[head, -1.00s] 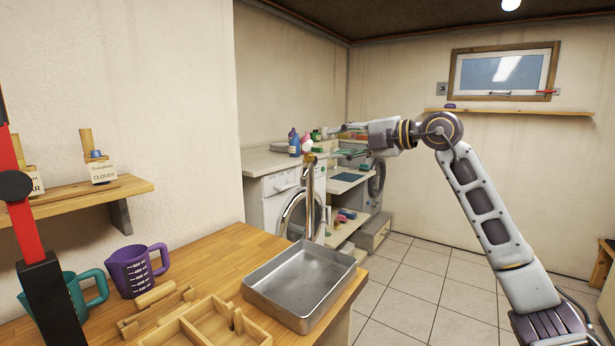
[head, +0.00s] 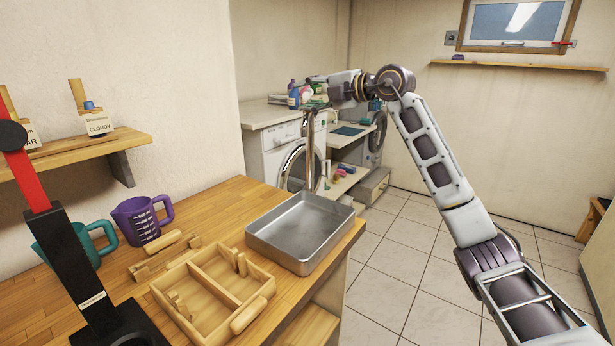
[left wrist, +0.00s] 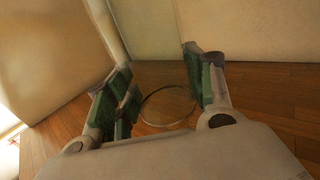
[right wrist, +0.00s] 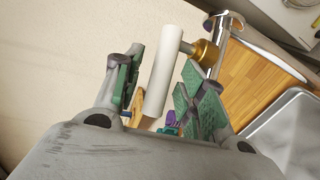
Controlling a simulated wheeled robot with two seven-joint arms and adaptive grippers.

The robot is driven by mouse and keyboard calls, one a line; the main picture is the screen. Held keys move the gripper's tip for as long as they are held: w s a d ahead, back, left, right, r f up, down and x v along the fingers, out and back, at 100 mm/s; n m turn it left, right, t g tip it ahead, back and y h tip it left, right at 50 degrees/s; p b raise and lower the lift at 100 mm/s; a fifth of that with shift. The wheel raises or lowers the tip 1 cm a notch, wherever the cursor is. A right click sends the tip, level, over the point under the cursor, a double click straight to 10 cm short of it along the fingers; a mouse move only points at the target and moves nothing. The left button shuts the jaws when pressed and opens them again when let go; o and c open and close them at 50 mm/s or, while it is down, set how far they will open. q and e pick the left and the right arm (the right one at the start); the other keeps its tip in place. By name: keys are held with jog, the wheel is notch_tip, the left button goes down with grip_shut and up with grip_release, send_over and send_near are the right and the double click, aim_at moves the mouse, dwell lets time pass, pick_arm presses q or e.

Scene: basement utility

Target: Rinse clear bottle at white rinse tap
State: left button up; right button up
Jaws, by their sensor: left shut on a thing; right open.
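The rinse tap's chrome post (head: 308,150) stands behind the metal basin (head: 300,232). In the right wrist view the tap's white cylindrical handle (right wrist: 166,75) lies between the fingers of my right gripper (right wrist: 160,80), beside a brass collar (right wrist: 206,52). That gripper is open; I cannot tell whether a finger touches the handle. In the left wrist view my left gripper (left wrist: 162,82) is shut on the clear bottle, of which I make out only a thin round outline (left wrist: 168,108) between the fingers. The left gripper and bottle are outside the head view.
A wooden divided tray (head: 215,285), purple jug (head: 140,222) and teal jug (head: 88,240) stand on the wooden counter (head: 225,205). A black stand with a red arm (head: 28,175) rises at left. A wall shelf (head: 75,153) holds labelled blocks.

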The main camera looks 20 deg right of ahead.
jog(key=shift+w+a, duration=0.15)
jog(key=shift+w, duration=0.05)
grip_shut()
dwell(0.3)
